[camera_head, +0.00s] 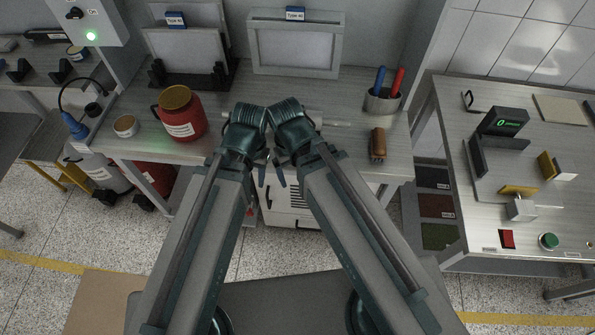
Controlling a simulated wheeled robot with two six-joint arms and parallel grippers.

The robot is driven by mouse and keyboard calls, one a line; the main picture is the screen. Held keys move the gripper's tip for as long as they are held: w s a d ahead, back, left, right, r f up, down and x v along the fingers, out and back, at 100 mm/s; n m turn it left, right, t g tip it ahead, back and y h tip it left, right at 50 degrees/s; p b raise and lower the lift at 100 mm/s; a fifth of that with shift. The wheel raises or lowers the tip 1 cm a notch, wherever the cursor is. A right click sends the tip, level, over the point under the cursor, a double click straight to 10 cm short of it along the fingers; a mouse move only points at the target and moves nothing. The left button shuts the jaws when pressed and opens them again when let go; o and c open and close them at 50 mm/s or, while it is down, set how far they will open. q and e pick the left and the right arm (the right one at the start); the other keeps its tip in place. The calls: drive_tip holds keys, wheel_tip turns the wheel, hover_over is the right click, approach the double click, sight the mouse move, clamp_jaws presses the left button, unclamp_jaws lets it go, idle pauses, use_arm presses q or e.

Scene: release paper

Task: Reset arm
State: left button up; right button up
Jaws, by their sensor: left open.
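Both of my arms reach forward from the bottom of the head view, and their wrists meet at the front edge of the middle table (340,127). My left gripper (262,172) points down, with its dark fingertips just below the wrist; it is open and I see nothing in it. My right gripper (281,173) is close beside it, also pointing down. Its fingers are small and partly hidden, so I cannot tell whether it is open or shut. The fingertips show in front of a white drawer unit (290,200) under the table.
On the middle table, a red jar (180,115) and a small round tin (125,126) stand left. A pen cup (382,100) and a brown object (378,144) are right. Framed panels (295,45) stand behind. A side table (465,190) with a digital scale (503,122) is at right.

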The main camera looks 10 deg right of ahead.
wheel_tip(320, 180, down, 2)
drive_tip(key=shift+f+b, duration=0.1)
drive_tip(key=shift+b, duration=1)
idle(1.2)
